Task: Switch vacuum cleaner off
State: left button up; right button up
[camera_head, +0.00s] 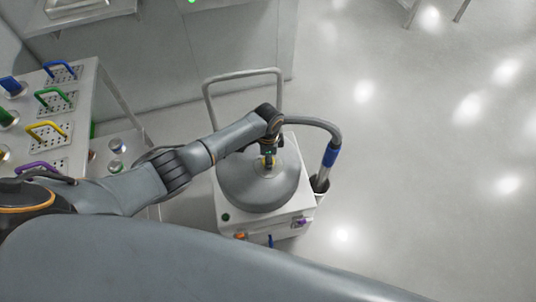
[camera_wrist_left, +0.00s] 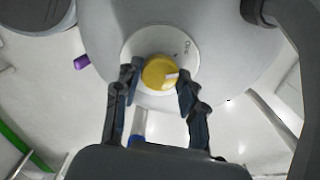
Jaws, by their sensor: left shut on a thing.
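The vacuum cleaner (camera_head: 257,190) is a grey domed drum on a white base with a push handle behind it. Its yellow knob sits on a pale round plate on top of the dome, and in the left wrist view the yellow knob (camera_wrist_left: 158,72) has a light pointer mark toward its right side. My left gripper (camera_head: 269,160) reaches down over the dome. In the left wrist view the fingers of my left gripper (camera_wrist_left: 159,78) are on both sides of the knob, closed in on it. My right gripper is not in view.
A grey hose (camera_head: 318,126) with a blue cuff curves along the right of the vacuum. A white table (camera_head: 84,93) at left bears several coloured handles on perforated plates. Small orange and purple parts sit on the base's front. The floor (camera_head: 420,170) at right is clear.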

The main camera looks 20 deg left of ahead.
pick_arm(q)
jog(key=n+p, duration=0.2)
jog(key=n, duration=0.3)
jog(key=shift+n, duration=0.3)
dwell(0.4)
jog(key=o, duration=1.2)
jog(key=shift+c, duration=0.2)
notch_tip(320, 180, up, 12)
jog(key=shift+s, duration=0.1)
